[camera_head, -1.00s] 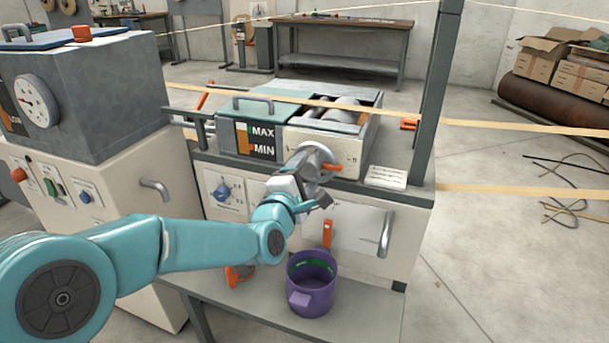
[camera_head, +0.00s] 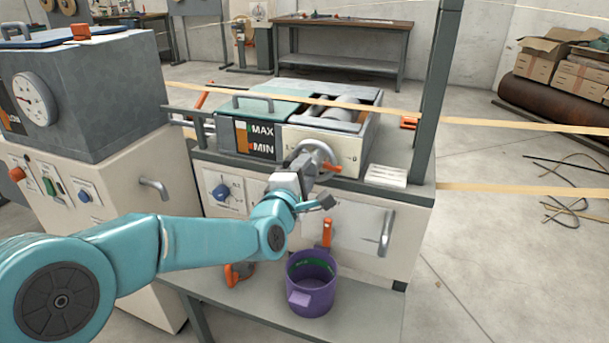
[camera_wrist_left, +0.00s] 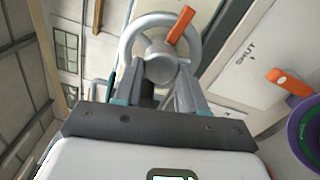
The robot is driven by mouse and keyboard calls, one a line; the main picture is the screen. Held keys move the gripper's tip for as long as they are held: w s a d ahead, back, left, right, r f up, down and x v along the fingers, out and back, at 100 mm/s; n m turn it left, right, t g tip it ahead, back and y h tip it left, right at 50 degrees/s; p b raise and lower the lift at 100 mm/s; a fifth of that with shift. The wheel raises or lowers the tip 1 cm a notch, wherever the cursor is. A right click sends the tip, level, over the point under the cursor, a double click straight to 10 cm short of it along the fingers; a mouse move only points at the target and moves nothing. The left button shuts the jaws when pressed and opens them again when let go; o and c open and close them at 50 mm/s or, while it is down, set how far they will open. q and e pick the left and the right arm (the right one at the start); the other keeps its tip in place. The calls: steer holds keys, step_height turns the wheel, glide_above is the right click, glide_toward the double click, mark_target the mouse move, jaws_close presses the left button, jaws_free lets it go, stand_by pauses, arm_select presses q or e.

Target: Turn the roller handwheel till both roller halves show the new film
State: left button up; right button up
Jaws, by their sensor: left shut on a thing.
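The roller handwheel (camera_head: 321,153) is a grey metal ring with an orange handle, on the front of the bath unit under its open lid. My left gripper (camera_head: 306,168) reaches it from the front left and is shut on it. In the left wrist view the fingers (camera_wrist_left: 160,84) close around the hub of the handwheel (camera_wrist_left: 137,30), whose orange handle points up and right. The roller (camera_head: 340,113) shows pale grey in the opening above; I cannot tell whether both halves carry new film. My right gripper is not in view.
A MAX/MIN gauge (camera_head: 255,140) sits left of the handwheel. Tan strands (camera_head: 380,108) run across the unit, close to a dark post (camera_head: 437,90). A purple pot (camera_head: 311,283) stands on the shelf below. A grey cabinet with a dial (camera_head: 85,95) stands at left.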

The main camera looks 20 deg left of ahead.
arm_select(q)
steer(key=m, duration=1.5)
steer(key=m+p, duration=0.1)
steer(key=m, duration=0.7)
steer(key=shift+d+r, duration=0.3)
steer(key=shift+r, duration=0.05)
steer(key=m+p, duration=0.1)
steer(key=m, duration=0.3)
steer(key=shift+d+m, duration=0.1)
steer(key=shift+m, duration=0.3)
steer(key=m+p, duration=0.1)
steer(key=m, duration=0.3)
steer(key=shift+f+m, duration=0.15)
steer(key=shift+m, duration=0.25)
